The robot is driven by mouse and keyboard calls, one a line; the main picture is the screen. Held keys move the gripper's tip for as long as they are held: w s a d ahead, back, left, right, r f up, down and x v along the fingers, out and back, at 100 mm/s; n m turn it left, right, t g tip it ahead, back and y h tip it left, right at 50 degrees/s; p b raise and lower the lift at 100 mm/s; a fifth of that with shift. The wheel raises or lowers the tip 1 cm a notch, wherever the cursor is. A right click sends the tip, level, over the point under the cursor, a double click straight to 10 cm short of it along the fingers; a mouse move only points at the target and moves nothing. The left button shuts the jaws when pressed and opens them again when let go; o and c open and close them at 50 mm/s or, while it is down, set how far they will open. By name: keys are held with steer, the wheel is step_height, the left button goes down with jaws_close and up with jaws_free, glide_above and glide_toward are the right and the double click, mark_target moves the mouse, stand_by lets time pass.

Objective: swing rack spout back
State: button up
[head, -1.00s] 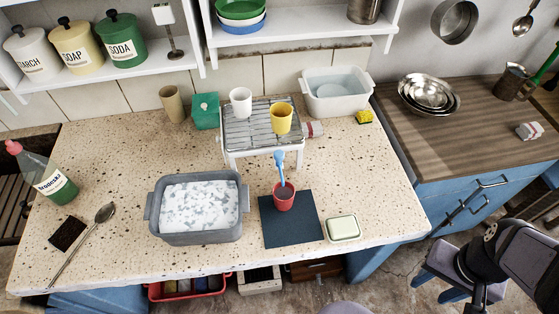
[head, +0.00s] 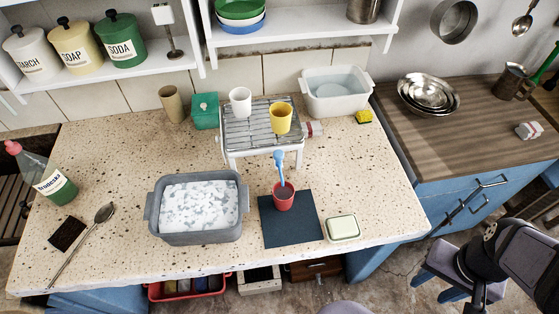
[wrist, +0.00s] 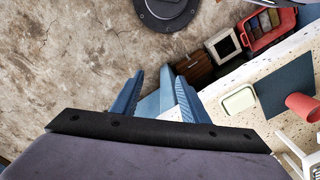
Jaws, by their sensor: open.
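The grey-white slatted rack (head: 262,136) stands on legs at the back middle of the speckled counter. Its light blue spout (head: 280,163) hangs at the front, pointing down over a red cup (head: 284,197) on a dark mat (head: 290,233). A white cup (head: 241,101) and a yellow cup (head: 281,118) stand on the rack. My gripper (head: 434,288) is open and empty, off the counter's front right corner and well away from the spout. In the wrist view its blue fingers (wrist: 158,92) are spread apart; the red cup (wrist: 303,106) shows at the right edge.
A grey basin of suds (head: 160,241) stands left of the mat, a soap dish (head: 343,228) right of it. A green box (head: 205,111) is left of the rack, and a white tub (head: 337,102) is behind right. The counter right of the rack is mostly clear.

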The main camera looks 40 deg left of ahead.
steer(key=n+t+y+b, duration=0.2)
steer(key=n+t+y, duration=0.1)
steer(key=n, duration=0.6)
glide_toward(279, 154)
steer(key=shift+w+a+f, duration=0.1)
steer(key=shift+a+f, duration=0.1)
steer(key=shift+f, duration=0.3)
steer(key=shift+p+x, duration=1.05)
steer(key=shift+x, duration=2.55)
